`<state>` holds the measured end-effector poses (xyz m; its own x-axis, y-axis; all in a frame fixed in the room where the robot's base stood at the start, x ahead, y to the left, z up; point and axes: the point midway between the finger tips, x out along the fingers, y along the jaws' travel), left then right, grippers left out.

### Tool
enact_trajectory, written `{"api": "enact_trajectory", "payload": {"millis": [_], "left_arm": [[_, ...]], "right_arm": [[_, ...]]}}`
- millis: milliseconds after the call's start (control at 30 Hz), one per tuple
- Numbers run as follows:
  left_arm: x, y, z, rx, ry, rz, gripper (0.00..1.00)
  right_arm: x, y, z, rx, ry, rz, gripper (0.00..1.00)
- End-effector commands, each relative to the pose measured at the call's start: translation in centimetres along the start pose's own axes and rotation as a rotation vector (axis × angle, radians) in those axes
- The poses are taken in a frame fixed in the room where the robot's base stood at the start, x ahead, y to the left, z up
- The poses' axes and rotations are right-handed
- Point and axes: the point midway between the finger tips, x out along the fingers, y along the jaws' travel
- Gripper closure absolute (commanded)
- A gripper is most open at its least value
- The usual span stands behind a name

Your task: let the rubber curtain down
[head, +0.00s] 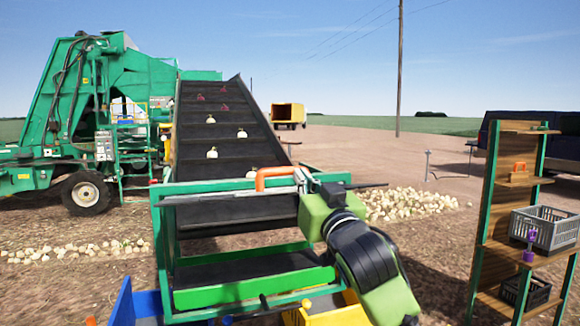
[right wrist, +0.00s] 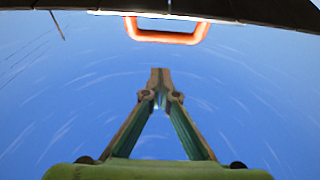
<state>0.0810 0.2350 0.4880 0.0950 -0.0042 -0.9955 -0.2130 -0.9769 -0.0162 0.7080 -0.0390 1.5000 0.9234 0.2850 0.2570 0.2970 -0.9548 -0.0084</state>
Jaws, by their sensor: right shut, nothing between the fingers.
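The orange handle (head: 275,177) stands on a pale bar (head: 228,196) across the front of the green-framed onion elevator. A dark sheet (head: 240,211), seemingly the rubber curtain, shows just below the bar; I cannot tell it clearly from the belt behind. My right gripper (head: 304,181) is at the right end of the handle in the head view. In the right wrist view the fingers (right wrist: 160,75) are shut with nothing between them, and the orange handle (right wrist: 166,39) is beyond their tips, apart from them in the picture. My left gripper is out of view.
The dark belt (head: 211,140) slopes up behind the bar with a few onions on it. A blue bin and a yellow bin (head: 342,316) stand below the frame. A wooden shelf (head: 497,215) with crates is at the right. Onion heaps (head: 408,203) lie on the ground.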

Motion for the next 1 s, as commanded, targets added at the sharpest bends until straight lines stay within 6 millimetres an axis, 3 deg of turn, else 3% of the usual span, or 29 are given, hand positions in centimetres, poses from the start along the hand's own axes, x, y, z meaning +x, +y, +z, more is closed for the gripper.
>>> {"api": "enact_trajectory", "payload": {"millis": [33,100,200,467,867,1000], "left_arm": [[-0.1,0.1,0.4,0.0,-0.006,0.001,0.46],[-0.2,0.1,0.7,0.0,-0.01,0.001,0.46],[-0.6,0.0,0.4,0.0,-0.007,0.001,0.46],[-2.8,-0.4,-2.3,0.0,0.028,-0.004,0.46],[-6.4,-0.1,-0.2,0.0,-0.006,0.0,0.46],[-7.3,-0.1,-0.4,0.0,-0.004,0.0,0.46]], "right_arm": [[-0.2,-0.5,-1.7,-0.002,0.023,-0.006,1.0],[-0.4,-0.9,-3.0,-0.003,0.04,-0.013,1.0],[0.0,-1.0,-3.6,-0.003,0.045,-0.014,1.0],[3.7,-1.0,-4.0,-0.003,0.043,-0.013,1.0],[9.8,-1.1,-4.1,-0.003,0.042,-0.014,1.0],[8.9,-1.1,-1.7,-0.003,0.041,-0.014,1.0]]}}
